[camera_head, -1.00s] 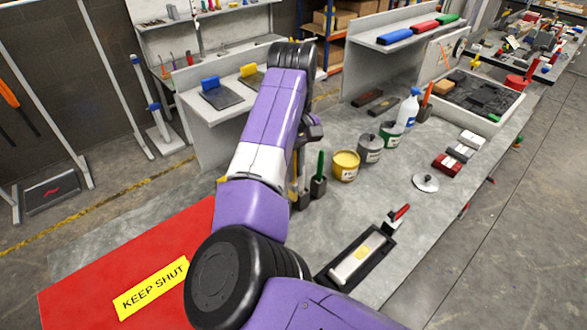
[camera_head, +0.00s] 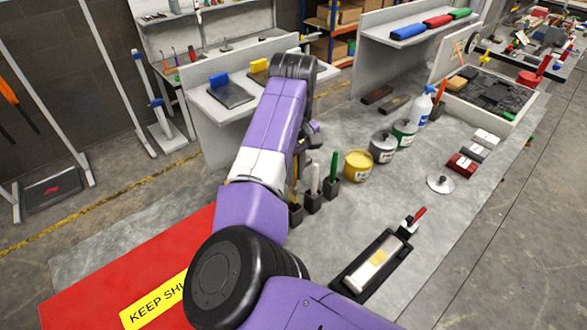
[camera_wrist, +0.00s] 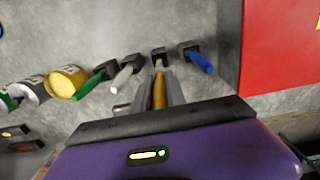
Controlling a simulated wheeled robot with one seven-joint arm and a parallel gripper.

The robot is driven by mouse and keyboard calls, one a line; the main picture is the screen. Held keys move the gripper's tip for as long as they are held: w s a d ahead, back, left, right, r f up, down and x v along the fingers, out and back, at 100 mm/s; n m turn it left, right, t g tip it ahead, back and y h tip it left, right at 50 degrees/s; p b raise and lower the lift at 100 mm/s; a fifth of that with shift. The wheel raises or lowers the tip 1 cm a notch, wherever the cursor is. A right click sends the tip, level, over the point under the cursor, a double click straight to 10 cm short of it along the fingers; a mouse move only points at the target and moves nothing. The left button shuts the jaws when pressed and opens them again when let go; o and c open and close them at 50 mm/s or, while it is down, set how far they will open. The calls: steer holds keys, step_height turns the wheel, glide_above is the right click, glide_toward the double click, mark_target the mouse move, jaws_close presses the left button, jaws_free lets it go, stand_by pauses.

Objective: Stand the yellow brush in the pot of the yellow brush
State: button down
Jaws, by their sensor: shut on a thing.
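My gripper (camera_wrist: 160,78) is shut on the yellow brush (camera_wrist: 159,95), whose yellow handle lies between the fingers in the wrist view. A small dark pot (camera_wrist: 158,53) is right at the brush's far end. I cannot tell whether the brush is inside it or just above it. In the head view my arm hides most of the gripper. A thin yellow strip of the brush (camera_head: 296,168) shows beside the arm, above a dark pot (camera_head: 295,214).
Similar pots hold a white brush (camera_head: 315,176), a green brush (camera_head: 334,165) and a blue brush (camera_wrist: 203,62). A yellow can (camera_head: 357,167), more cans and a spray bottle (camera_head: 424,105) stand behind. A black tray (camera_head: 375,265) lies in front. A red panel (camera_wrist: 285,45) is beside the blue brush.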

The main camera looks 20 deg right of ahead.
mark_target(294, 201)
step_height(294, 201, down, 2)
steer(key=shift+f+b, duration=0.1)
steer(key=shift+b, duration=0.5)
steer(key=shift+f+b, duration=0.4)
steer(key=shift+f, duration=1.6)
steer(key=shift+f, duration=1.05)
steer(key=c, duration=1.3)
jaws_free()
steer(key=shift+r+b, duration=0.9)
steer(key=shift+r, duration=3.05)
